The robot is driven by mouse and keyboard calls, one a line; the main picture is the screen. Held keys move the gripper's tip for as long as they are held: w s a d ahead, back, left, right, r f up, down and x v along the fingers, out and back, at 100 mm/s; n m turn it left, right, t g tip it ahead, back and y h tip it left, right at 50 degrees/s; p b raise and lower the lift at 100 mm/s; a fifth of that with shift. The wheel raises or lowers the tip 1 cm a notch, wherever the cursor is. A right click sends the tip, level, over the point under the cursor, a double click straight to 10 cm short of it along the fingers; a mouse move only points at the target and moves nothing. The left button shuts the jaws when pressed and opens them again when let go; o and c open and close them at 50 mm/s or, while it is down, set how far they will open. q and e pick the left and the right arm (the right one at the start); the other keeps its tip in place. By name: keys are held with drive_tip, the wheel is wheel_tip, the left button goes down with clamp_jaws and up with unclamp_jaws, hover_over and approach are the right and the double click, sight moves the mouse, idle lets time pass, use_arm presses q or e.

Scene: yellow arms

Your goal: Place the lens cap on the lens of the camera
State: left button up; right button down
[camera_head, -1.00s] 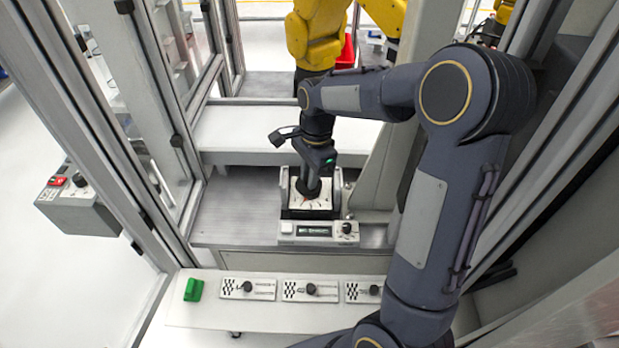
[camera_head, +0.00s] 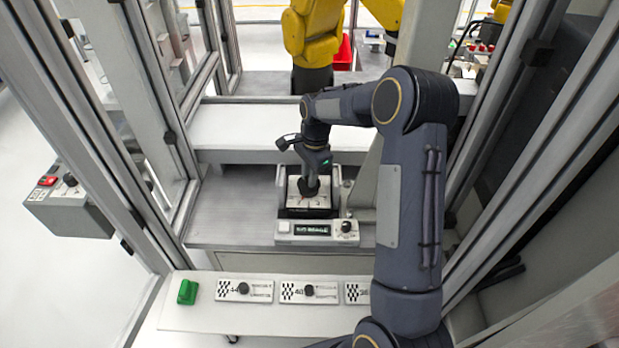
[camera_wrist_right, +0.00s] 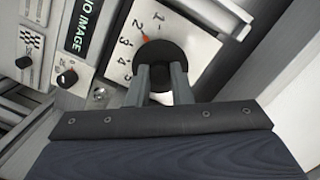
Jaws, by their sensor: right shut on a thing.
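No lens cap and no camera lens can be made out in either view. My right gripper (camera_head: 310,178) reaches down to a dial with a white numbered plate (camera_head: 322,204). In the right wrist view its two fingers (camera_wrist_right: 161,84) are shut on the round black knob (camera_wrist_right: 160,58). An orange mark on the knob's upper left edge points near the 2 on the plate (camera_wrist_right: 205,45). My left gripper is not in view.
A shelf in front holds a green block (camera_head: 187,292) and checkered plates with black knobs (camera_head: 244,290). Metal frame posts stand on both sides. A yellow robot arm (camera_head: 313,40) stands behind.

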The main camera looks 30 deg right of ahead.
drive_tip(key=c, duration=1.3)
unclamp_jaws()
drive_tip(key=shift+r, duration=0.3)
wheel_tip(320, 180, up, 12)
drive_tip(key=d+b, duration=0.1)
drive_tip(key=shift+d+f, duration=0.2)
